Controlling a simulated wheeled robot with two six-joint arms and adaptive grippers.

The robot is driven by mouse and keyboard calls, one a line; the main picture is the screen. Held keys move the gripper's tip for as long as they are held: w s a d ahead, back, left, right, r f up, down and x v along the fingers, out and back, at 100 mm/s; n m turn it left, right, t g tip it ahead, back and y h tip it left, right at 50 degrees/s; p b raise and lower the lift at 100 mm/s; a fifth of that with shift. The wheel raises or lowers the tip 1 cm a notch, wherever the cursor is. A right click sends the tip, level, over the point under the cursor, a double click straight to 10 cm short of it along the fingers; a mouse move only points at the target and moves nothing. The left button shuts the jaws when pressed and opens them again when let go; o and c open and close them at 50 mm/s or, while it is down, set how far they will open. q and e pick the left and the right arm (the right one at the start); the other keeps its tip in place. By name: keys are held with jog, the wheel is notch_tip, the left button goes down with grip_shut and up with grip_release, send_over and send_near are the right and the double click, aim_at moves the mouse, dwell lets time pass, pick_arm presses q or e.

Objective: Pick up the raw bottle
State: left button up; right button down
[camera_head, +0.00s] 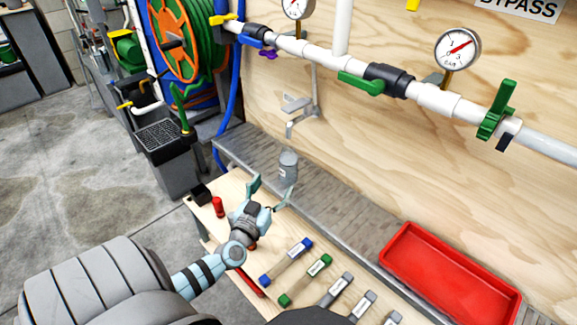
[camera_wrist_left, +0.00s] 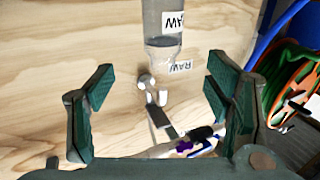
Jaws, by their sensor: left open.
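In the left wrist view, which is upside down, the bottle (camera_wrist_left: 163,32) shows at the top centre with a white RAW label. My left gripper (camera_head: 271,191) is open, its fingers reaching toward the bottle from the front left. In the wrist view, the open jaws (camera_wrist_left: 158,95) are empty, and the bottle appears beyond the fingertips. Exact contact cannot be told from the head view. My right gripper is not in view.
Several filter cartridges (camera_head: 286,262) lie on the wooden bench, with a small red cylinder (camera_head: 218,207) to their left. A red tray (camera_head: 450,280) sits at the right. A grey tap (camera_head: 299,108) and white pipe (camera_head: 323,52) are on the wall above the ledge (camera_head: 330,222).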

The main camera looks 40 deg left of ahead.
aim_at(285, 163)
pick_arm(q)
jog(key=b+x, duration=0.1)
jog(key=x, duration=0.3)
jog(key=b+x, duration=0.2)
jog(key=x, duration=0.2)
jog(key=b+x, duration=0.1)
jog(key=x, duration=0.3)
jog(key=shift+a+r, duration=0.3)
jog(key=shift+r, duration=0.05)
jog(key=shift+w+r, duration=0.1)
jog(key=shift+w, duration=0.2)
jog(key=shift+c, duration=0.3)
jog(key=shift+r, duration=0.1)
jog(key=c, duration=1.5)
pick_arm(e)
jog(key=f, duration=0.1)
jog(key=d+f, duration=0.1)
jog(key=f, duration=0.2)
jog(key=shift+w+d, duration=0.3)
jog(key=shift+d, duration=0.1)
